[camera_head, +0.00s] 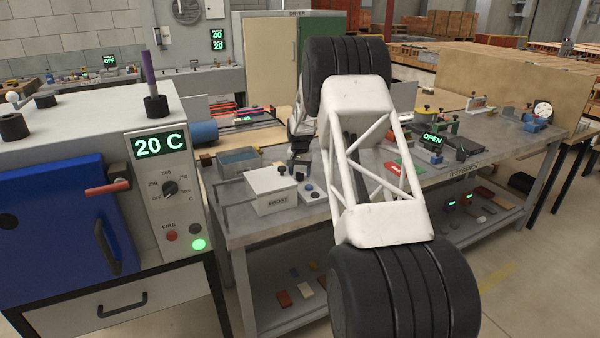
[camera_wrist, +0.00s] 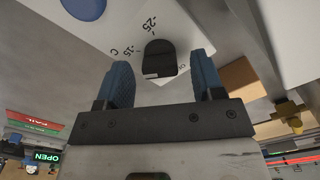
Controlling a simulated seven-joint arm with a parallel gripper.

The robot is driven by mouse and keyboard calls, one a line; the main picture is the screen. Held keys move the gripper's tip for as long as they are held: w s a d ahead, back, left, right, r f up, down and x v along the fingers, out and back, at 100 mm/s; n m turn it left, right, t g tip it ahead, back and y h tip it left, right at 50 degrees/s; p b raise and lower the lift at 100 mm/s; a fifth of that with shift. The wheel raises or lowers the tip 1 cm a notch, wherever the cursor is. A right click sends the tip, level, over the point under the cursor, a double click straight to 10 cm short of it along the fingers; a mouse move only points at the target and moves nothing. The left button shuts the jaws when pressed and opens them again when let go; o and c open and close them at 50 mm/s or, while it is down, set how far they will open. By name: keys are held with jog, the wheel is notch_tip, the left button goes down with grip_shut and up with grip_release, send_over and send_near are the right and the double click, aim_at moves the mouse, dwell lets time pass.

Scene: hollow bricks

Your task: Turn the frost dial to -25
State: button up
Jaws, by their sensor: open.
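The frost dial (camera_wrist: 160,58) is a black knob on a pale panel (camera_wrist: 110,22) in the wrist view. The marks -25 and -15 show beside it. A small pale mark is at its lower left edge; I cannot tell the exact setting. My gripper (camera_wrist: 162,68) is open, with one blue finger on each side of the dial, and no clear contact shows. In the head view, my gripper (camera_head: 300,163) is over the bench by the white box labelled FROST (camera_head: 276,190).
A small panel with a blue button (camera_head: 309,187) is beside the frost box. A furnace with a 20 C display (camera_head: 160,145) stands at left. The grey bench (camera_head: 300,222) carries a blue-grey tub (camera_head: 240,161) and other devices. A brown block (camera_wrist: 242,78) is right of my fingers.

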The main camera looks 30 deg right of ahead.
jog(key=shift+r, duration=3.85)
jog(key=shift+c, duration=0.3)
jog(key=c, duration=0.3)
jog(key=n, duration=0.4)
jog(key=shift+n, duration=0.3)
jog(key=n, duration=1.3)
jog(key=shift+f, duration=0.15)
